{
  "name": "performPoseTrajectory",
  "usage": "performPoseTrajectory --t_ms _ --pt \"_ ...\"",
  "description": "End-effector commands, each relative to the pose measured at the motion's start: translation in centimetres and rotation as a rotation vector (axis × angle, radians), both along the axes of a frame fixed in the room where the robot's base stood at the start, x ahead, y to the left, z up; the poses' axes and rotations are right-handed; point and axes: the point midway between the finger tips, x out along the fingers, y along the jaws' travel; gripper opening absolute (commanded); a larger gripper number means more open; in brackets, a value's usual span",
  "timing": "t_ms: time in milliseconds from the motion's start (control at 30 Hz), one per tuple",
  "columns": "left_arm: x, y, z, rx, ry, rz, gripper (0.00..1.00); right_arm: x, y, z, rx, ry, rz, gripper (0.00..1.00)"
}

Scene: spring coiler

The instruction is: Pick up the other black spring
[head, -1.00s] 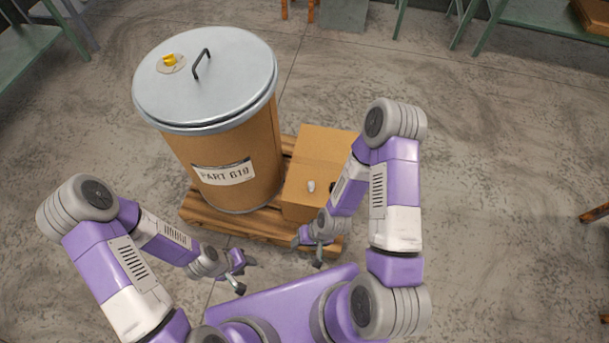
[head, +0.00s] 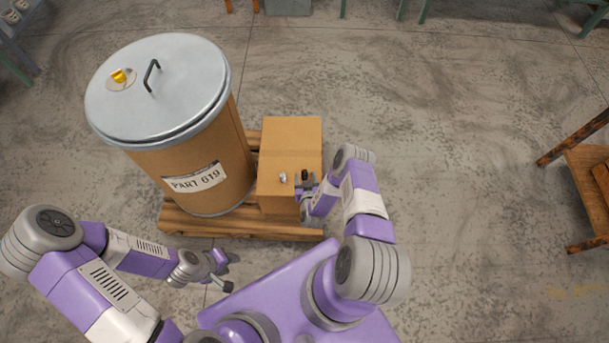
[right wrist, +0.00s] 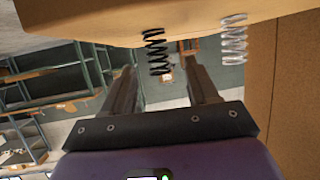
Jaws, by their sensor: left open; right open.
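A black spring (head: 305,174) stands on top of the cardboard box in the head view. It also shows in the right wrist view (right wrist: 156,52), upside down in the picture and between the lines of my fingers. My right gripper (head: 305,182) is open at the near side of this spring. In the right wrist view its two fingers (right wrist: 163,82) are apart with nothing clamped between them. A silver spring (head: 283,177) stands to the left of the black one and shows at the right in the wrist view (right wrist: 234,39). My left gripper (head: 229,272) is open and empty, low in front of the pallet.
The cardboard box (head: 292,138) stands on a wooden pallet (head: 185,222) beside a large drum (head: 215,150) with a metal lid. A yellow piece (head: 119,76) lies on the lid. Wooden furniture (head: 590,185) stands far right. The floor right of the box is clear.

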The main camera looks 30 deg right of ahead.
Motion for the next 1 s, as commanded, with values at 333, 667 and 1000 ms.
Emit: performPoseTrajectory --t_ms 333,667,1000 --pt "0.0 0.0 -2.9 0.0 0.0 0.0 0.43 3.9 -1.8 -2.1 0.0 -0.001 0.0 0.59" --pt "0.0 0.0 -2.9 0.0 0.0 0.0 0.43 4.6 -2.0 -2.1 0.002 0.001 0.001 0.59" --pt "0.0 0.0 -3.0 0.0 0.0 0.0 0.43 4.5 -2.0 -2.1 0.002 0.001 0.001 0.07"
